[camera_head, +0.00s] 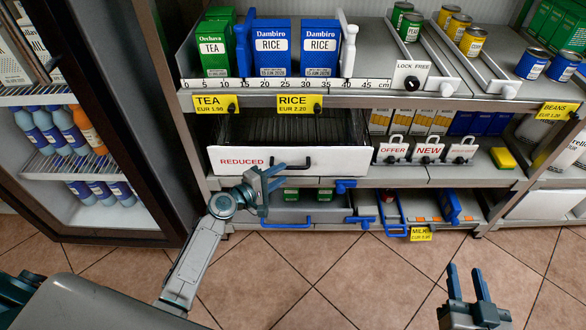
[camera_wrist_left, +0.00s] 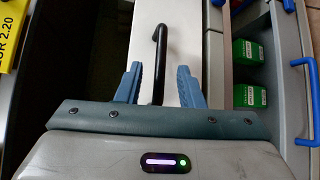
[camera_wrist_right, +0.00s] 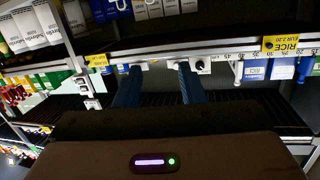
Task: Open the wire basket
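The wire basket has a white front panel marked REDUCED (camera_head: 325,160), with a dark wire interior (camera_head: 290,128) showing behind it, under the tea and rice shelf. My left gripper (camera_head: 262,185) is in front of the panel, at its black handle, which it partly hides in the head view. In the left wrist view the black handle (camera_wrist_left: 158,65) stands between the two spread fingers of the left gripper (camera_wrist_left: 158,88), with a gap on both sides. My right gripper (camera_head: 468,285) is open and empty, low at the right, away from the basket.
Below the basket are drawers with blue handles (camera_head: 287,222) and green packs (camera_head: 291,193). Tiled floor (camera_head: 330,275) in front is clear.

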